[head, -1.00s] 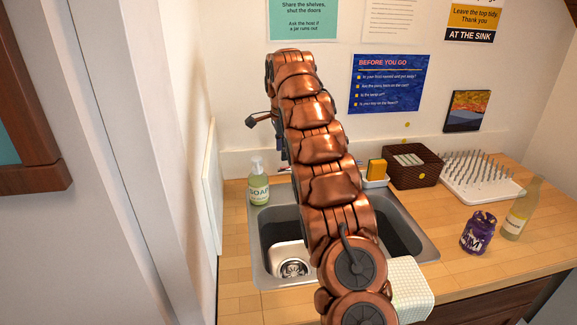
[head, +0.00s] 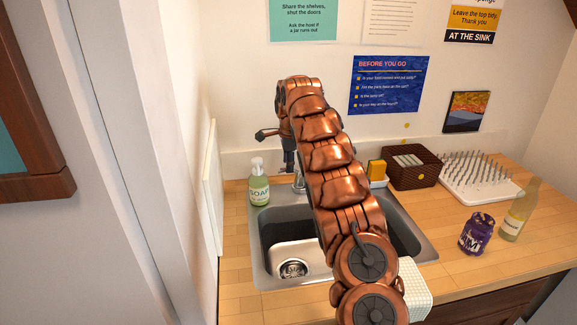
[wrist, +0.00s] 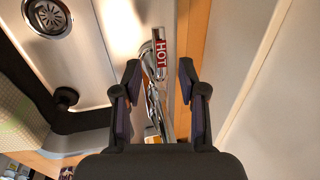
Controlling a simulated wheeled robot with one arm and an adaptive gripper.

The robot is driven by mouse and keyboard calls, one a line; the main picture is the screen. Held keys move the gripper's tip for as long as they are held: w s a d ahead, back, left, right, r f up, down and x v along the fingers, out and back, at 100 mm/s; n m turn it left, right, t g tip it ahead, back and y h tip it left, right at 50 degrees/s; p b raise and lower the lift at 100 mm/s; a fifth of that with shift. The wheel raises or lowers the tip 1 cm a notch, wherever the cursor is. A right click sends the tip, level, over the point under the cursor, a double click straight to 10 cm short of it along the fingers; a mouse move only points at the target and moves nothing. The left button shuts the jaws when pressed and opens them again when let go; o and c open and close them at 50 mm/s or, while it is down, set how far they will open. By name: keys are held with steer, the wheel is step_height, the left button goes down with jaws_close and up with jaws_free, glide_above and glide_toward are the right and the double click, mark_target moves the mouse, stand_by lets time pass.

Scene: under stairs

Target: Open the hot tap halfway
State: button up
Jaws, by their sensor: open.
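The hot tap (wrist: 161,53) shows in the wrist view as a chrome lever with a red label reading HOT. My gripper (wrist: 160,70) is open, with one dark finger on each side of the chrome tap. The label lies just beyond the fingertips, and I cannot tell whether either finger touches the metal. In the head view, the chrome tap (head: 298,183) shows only partly at the back of the sink, below my gripper (head: 289,160). My copper arm hides the rest of it.
The steel sink (head: 262,262) is set in a wooden worktop (head: 237,235). A soap bottle (head: 259,187) stands close to the left of the tap. A white panel (head: 212,190) is at the left wall. A sponge (head: 376,170), basket (head: 415,178) and drying rack (head: 480,185) are to the right.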

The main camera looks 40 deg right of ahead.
steer(key=shift+w+d+f, duration=0.1)
steer(key=shift+w+f, duration=0.1)
steer(key=shift+f, duration=1)
jaws_close()
